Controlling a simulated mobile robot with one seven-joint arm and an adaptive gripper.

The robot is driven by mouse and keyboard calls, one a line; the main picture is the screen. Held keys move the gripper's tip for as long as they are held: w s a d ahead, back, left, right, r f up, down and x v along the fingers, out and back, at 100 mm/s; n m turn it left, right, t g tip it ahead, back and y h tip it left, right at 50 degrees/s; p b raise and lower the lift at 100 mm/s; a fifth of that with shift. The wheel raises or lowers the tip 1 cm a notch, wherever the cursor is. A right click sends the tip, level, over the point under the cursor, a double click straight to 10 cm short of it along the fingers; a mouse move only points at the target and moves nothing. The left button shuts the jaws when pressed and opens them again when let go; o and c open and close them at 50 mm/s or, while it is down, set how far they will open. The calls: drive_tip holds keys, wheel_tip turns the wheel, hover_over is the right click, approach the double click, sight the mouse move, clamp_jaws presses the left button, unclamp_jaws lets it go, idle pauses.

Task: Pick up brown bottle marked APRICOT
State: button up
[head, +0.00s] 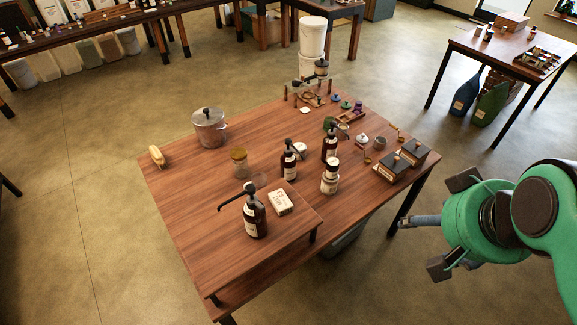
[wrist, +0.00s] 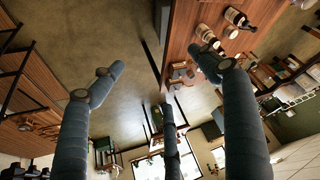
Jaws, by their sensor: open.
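Three brown pump bottles with pale labels stand upright on the wooden table in the head view. One is at the front (head: 255,216), one in the middle (head: 288,164), and one farther back (head: 330,146). Their labels are too small to read, so I cannot tell which is marked APRICOT. My gripper (head: 420,241) is open and empty, off the table's right side and apart from all the bottles. Its spread fingers (wrist: 160,76) fill much of the wrist view, where a brown bottle (wrist: 238,18) shows at the upper right.
Floor is clear between this table and the right-hand table (head: 480,46).

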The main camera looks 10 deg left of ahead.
drive_tip(key=shift+w+r, duration=0.1)
drive_tip(key=w+a+r+m+g+p, duration=0.15)
drive_tip(key=w+a, duration=0.25)
drive_tip(key=w, duration=0.9)
drive_tip(key=w+a+r+m+g+p, duration=0.1)
drive_tip(key=w+a+r+m+p, duration=0.3)
drive_tip(key=w, duration=0.8)
drive_tip(key=g+p, duration=0.2)
hover_over(288, 140)
drive_tip(key=s+d, duration=0.6)
drive_tip(key=d, duration=0.5)
wheel_tip(288, 140, down, 16)
drive_tip(key=w+a+f, duration=0.2)
drive_tip(key=a+f, duration=0.1)
drive_tip(key=f, duration=0.2)
drive_tip(key=w+a+f+m+p, duration=0.1)
drive_tip(key=w+a+f, duration=0.1)
drive_tip(key=a+f, duration=0.2)
drive_tip(key=w+a+f+m+g, duration=0.1)
drive_tip(key=w+a+f, duration=0.1)
drive_tip(key=f, duration=0.6)
drive_tip(key=shift+a+f+p, duration=0.2)
drive_tip(key=shift+a+p, duration=0.1)
drive_tip(key=shift+a, duration=0.45)
drive_tip(key=shift+a+f, duration=0.15)
drive_tip(key=shift+f, duration=0.1)
